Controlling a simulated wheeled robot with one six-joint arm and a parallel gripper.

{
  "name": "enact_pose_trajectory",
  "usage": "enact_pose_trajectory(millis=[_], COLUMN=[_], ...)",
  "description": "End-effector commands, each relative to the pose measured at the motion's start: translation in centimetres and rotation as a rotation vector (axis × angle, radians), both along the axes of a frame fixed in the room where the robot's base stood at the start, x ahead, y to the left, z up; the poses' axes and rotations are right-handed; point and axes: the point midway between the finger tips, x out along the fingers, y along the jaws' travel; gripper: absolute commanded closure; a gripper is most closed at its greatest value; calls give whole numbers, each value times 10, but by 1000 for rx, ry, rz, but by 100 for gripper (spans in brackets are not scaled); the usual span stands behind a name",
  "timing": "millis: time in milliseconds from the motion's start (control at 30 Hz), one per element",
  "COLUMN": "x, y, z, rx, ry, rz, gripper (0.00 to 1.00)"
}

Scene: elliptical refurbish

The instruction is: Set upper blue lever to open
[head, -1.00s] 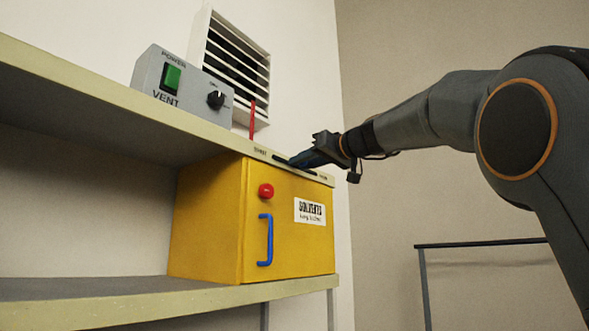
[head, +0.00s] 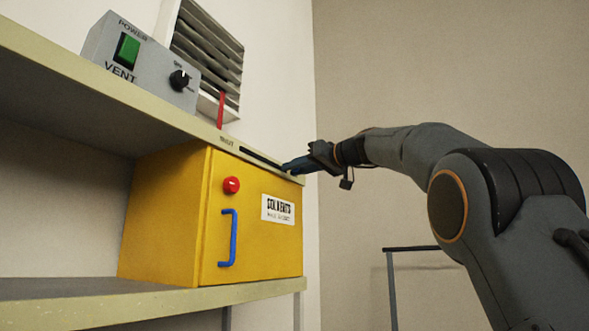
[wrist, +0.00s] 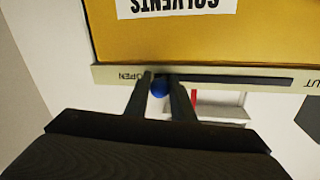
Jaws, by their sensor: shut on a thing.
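The blue lever knob (wrist: 159,89) shows between the two dark fingers of my gripper (wrist: 161,78) in the wrist view. The gripper is shut on it at the shelf's front edge. The lever sits at the OPEN end of the dark slot (wrist: 235,80), beside the OPEN label (wrist: 131,75). In the head view, my gripper (head: 289,168) is at the right end of the slot (head: 252,155), over the shelf edge. The fingers hide most of the lever there.
Below the slot is a yellow solvents cabinet (head: 160,220) with a red knob (head: 231,185) and a blue handle (head: 227,240). A grey vent box (head: 150,70) stands on the upper shelf (head: 60,85). A red upright piece (head: 221,110) stands by the louvred vent (head: 205,50).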

Motion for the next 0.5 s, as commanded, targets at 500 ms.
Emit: enact_pose_trajectory(millis=[500], x=[-2], y=[-3], z=[1], rx=[3], ry=[-2], rz=[-3], gripper=[59])
